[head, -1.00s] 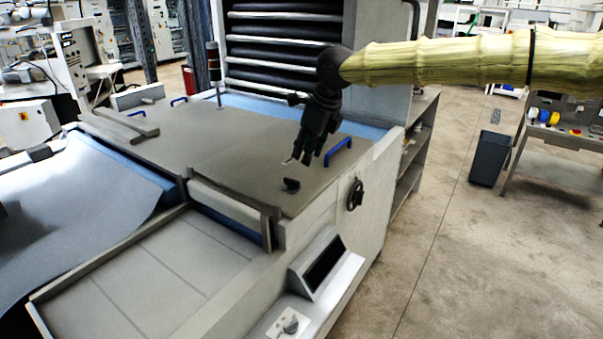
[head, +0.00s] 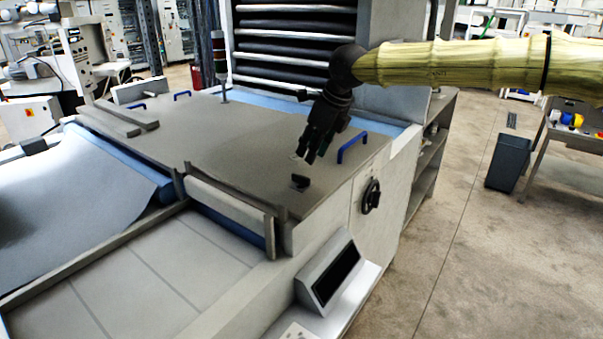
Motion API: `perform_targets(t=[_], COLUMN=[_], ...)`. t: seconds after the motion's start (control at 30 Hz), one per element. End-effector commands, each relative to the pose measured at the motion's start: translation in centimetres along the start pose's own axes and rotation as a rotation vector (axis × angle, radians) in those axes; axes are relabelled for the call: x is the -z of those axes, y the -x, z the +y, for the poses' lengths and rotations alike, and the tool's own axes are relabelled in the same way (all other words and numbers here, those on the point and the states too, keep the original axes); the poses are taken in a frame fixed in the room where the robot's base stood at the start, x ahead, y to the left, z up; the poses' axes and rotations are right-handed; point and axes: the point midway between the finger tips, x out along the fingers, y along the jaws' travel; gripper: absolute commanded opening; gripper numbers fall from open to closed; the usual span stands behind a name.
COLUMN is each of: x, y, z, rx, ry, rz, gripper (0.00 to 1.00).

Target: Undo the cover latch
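The cover latch appears to be the small black knob (head: 299,182) near the front right corner of the machine's flat grey cover (head: 235,150). My gripper (head: 310,157) points down above the cover, just behind the knob in the picture and apart from it. Its dark fingers are too small to tell how far apart they are. Nothing shows held in them. A small pale piece (head: 294,157) on the cover is partly hidden by the fingers.
A blue handle (head: 352,147) stands on the cover right of my gripper. A black handwheel (head: 371,195) and a tilted control panel (head: 331,272) are on the machine's side. A signal post (head: 221,65) rises behind the cover.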

Motion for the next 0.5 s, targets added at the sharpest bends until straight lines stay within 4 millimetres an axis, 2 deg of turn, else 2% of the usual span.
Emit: perform_targets(t=[0.3,0.5], x=[0.0,-0.1], y=[-5.0,-7.6], z=[0.0,0.1], rx=[-0.002,-0.001], ry=[0.000,0.001], rz=[0.004,0.003], gripper=[0.33,0.33])
